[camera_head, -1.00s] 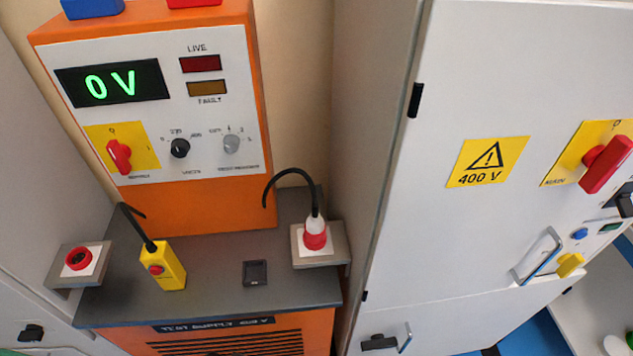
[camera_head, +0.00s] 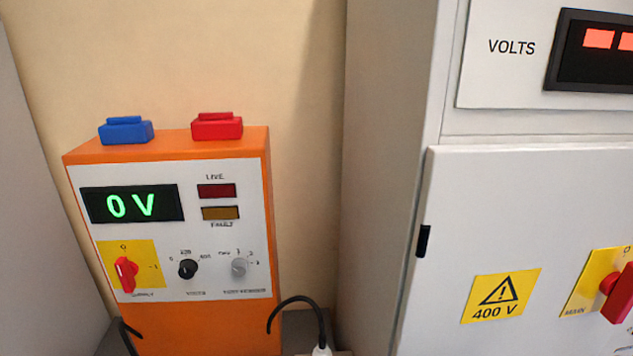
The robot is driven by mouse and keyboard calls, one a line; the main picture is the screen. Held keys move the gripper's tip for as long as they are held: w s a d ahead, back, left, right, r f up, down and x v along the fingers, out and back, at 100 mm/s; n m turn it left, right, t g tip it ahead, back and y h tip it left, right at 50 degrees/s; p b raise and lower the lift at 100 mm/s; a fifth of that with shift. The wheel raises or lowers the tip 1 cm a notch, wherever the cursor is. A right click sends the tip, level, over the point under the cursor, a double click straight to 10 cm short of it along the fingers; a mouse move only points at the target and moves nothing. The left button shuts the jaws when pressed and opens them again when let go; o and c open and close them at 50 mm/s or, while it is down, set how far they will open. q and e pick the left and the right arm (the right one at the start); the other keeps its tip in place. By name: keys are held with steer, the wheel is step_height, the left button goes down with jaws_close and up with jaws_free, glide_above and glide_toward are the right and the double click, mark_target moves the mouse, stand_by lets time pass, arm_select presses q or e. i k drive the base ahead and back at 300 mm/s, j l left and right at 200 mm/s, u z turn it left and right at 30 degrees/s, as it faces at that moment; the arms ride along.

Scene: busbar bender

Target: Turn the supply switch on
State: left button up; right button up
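The supply switch (camera_head: 126,273) is a red rotary handle on a yellow plate at the lower left of the orange test supply's white panel (camera_head: 215,220). Its handle stands roughly upright, toward the 0 mark at the top of the plate; a 1 mark is at its right. The green display (camera_head: 131,204) reads 0 V. The LIVE lamp (camera_head: 216,191) and the FAULT lamp (camera_head: 220,213) look dark. Neither of my grippers is in view.
A black knob (camera_head: 188,269) and a grey knob (camera_head: 239,267) sit right of the switch. A blue block (camera_head: 126,130) and a red block (camera_head: 217,126) are on top. A grey cabinet (camera_head: 530,210) with a 400 V sign (camera_head: 501,296) and red switch (camera_head: 617,293) stands right.

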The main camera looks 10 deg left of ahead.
mark_target(125, 270)
steer(key=u, duration=1.35)
